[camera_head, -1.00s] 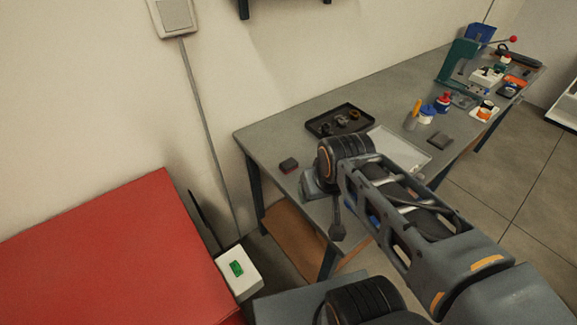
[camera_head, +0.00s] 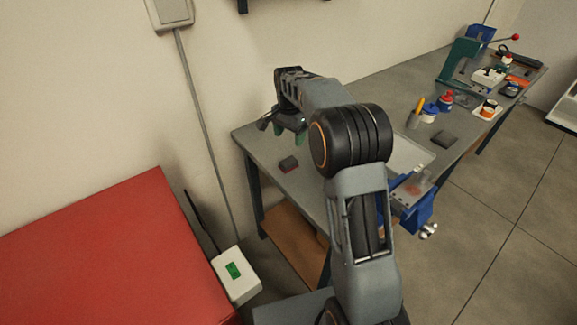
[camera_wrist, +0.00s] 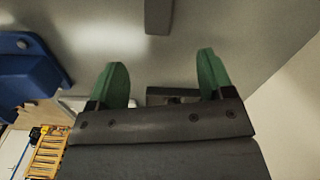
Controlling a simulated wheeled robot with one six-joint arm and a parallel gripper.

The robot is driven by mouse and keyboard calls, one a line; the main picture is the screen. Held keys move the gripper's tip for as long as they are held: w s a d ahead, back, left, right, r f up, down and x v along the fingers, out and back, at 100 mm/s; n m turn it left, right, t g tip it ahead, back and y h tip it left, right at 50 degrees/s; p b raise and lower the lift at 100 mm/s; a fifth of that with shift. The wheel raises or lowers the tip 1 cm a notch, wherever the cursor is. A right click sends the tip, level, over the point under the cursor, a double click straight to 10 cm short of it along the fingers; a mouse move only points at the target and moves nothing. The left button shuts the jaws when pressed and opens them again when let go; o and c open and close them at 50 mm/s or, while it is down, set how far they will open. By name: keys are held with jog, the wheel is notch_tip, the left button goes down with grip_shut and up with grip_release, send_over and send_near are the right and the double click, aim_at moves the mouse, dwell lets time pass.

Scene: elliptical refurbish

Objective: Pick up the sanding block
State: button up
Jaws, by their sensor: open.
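A small block with a dark top and a red lower edge (camera_head: 288,164), which looks like the sanding block, lies on the grey workbench (camera_head: 262,139) near its left end. My gripper (camera_head: 290,133) is above the bench, just beyond the block in the head view, with its green fingers apart. In the wrist view my gripper (camera_wrist: 162,68) is open with nothing between its fingertips. A dark grey block (camera_wrist: 158,15) at the top edge of that view, ahead of the fingers, is probably the same block; it is cut off by the frame.
A blue vise (camera_head: 414,205) sits at the bench's front edge. A flat dark pad (camera_head: 445,138), bottles and tools stand farther right. A red surface (camera_head: 100,250) fills the lower left. The wall is close behind the bench.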

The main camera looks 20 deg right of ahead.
notch_tip(320, 180, up, 2)
jog(key=m, duration=0.3)
send_over(289, 161)
jog(key=f, duration=0.8)
jog(key=shift+w+d+f, duration=0.1)
jog(key=shift+w+f, duration=0.05)
jog(key=shift+w, duration=0.05)
jog(key=shift+s+f+p, duration=0.15)
jog(key=shift+f+p, duration=0.45)
jog(key=shift+f, duration=2)
jog(key=shift+c, duration=0.4)
jog(key=c, duration=1)
jog(key=shift+r, duration=0.15)
